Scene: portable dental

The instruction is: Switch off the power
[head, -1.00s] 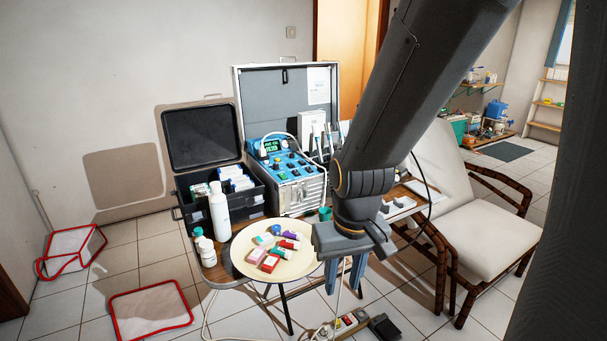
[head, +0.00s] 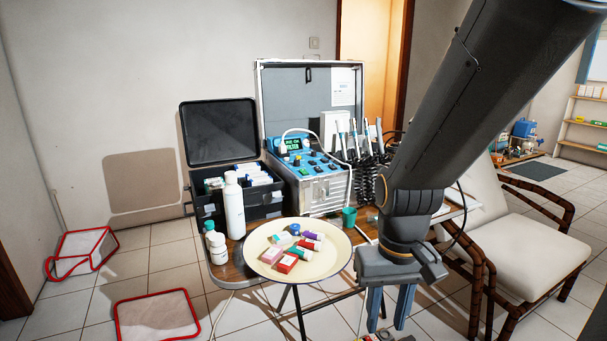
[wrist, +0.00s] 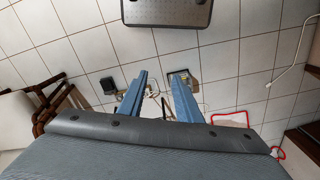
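My gripper (head: 388,318) points down in front of the table, its two blue fingers apart and nothing between them. The wrist view also shows the open fingers (wrist: 158,82) above the tiled floor. A power strip (head: 367,338) lies on the floor, mostly cut off by the head view's bottom edge, below my gripper. In the wrist view, what looks like the same strip (wrist: 184,76) shows beside the right finger, partly hidden by it. Its switch cannot be made out. The dental unit (head: 318,189) stands open on the table with its green display (head: 292,144) lit.
A round cream tray (head: 262,262) with small boxes and tubes is left of my gripper. A white bottle (head: 234,205) stands behind it. A dark foot pedal (wrist: 108,85) lies on the floor near the strip. A white-cushioned chair (head: 520,240) stands at the right.

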